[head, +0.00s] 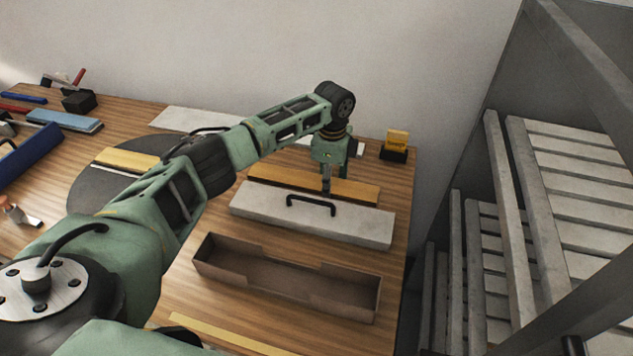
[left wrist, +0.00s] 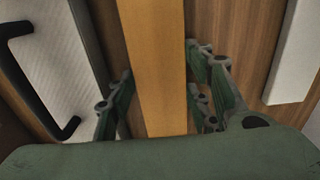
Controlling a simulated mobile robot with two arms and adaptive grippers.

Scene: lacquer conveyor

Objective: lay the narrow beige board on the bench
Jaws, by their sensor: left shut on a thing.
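A narrow beige board (head: 350,190), yellowish tan, is at the back right of the bench (head: 400,240), just behind a pale lid with a black handle. My left gripper (head: 327,188) is above it, pointing down, and shut on the board near its middle. In the left wrist view the board (left wrist: 158,70) runs between the two fingers (left wrist: 160,105), one along each long side. I cannot tell whether the board touches the bench top. My right gripper is not in view.
The pale lid (head: 270,208) and an open brown box (head: 285,282) lie in front. A thin beige strip (head: 230,335) is at the front edge. Another board (head: 127,160) lies on a dark round mat (head: 85,190). A slatted rack (head: 570,200) stands right of the bench.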

